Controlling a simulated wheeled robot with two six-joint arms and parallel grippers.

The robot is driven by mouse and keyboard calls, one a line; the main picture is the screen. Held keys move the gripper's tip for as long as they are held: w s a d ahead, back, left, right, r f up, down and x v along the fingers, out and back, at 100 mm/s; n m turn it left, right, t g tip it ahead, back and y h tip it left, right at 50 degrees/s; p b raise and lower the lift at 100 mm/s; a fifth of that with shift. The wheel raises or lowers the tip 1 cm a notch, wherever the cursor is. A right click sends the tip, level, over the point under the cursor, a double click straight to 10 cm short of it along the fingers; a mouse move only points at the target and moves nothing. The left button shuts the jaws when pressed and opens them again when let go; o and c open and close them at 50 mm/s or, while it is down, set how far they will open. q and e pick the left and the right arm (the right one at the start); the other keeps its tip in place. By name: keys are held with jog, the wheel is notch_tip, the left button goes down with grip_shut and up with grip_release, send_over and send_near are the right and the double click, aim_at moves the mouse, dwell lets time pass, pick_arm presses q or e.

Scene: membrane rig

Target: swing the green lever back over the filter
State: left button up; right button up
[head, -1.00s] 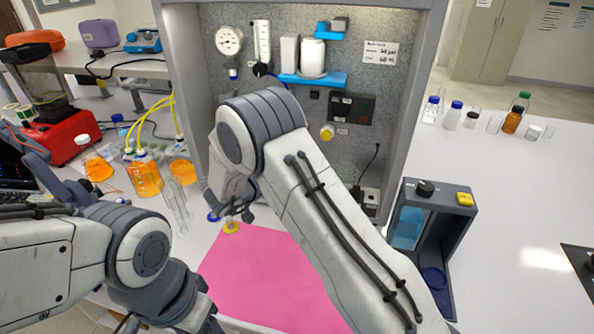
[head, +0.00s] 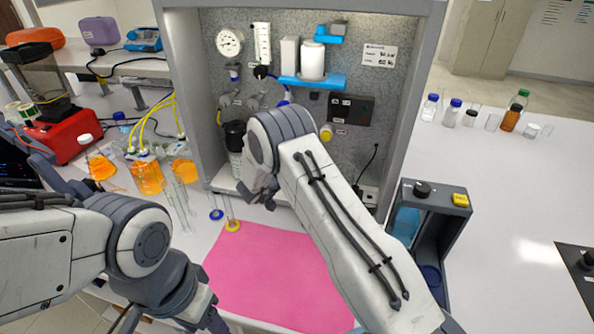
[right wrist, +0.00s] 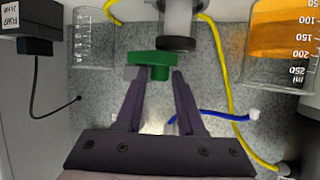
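The green lever (right wrist: 149,66) shows in the right wrist view, at the tips of my right gripper (right wrist: 160,74). The gripper's two dark fingers are apart, with a green tab of the lever between or just behind their tips; I cannot tell whether they touch it. In the head view my right gripper (head: 258,196) is low before the rig panel, and I cannot make out the lever. My left gripper (head: 205,315) is at the bottom edge, its fingers unclear. I cannot identify the filter for sure.
A pink mat (head: 265,270) lies in front of the rig. Two ringed items, blue (head: 216,214) and yellow (head: 232,225), stand by its far edge. Orange-filled glassware (head: 147,178) and yellow tubes are at left. A dark box (head: 455,225) stands at right.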

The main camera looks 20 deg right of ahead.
grip_shut()
jog(key=shift+w+m+g+h, duration=0.3)
jog(key=shift+w+m, duration=0.05)
jog(key=shift+m, duration=0.05)
jog(key=shift+w+f+m+g+h+b, duration=0.1)
jog(key=shift+w+m+g+h+b, duration=0.35)
jog(key=shift+m+g+b, duration=0.3)
jog(key=m+g+b, duration=0.1)
jog(key=b, duration=0.1)
jog(key=w+m+g+h+b, duration=0.1)
jog(key=g+b, duration=0.1)
jog(key=shift+w+f+m+b, duration=0.1)
jog(key=shift+w+m+b, duration=0.05)
jog(key=shift+m+b, duration=0.15)
jog(key=shift+w+d+m+g+b, duration=0.1)
jog(key=shift+m+g+b, duration=0.15)
jog(key=shift+b, duration=0.45)
jog(key=shift+r, duration=0.25)
jog(key=o, duration=0.6)
grip_release()
jog(key=shift+c, duration=0.2)
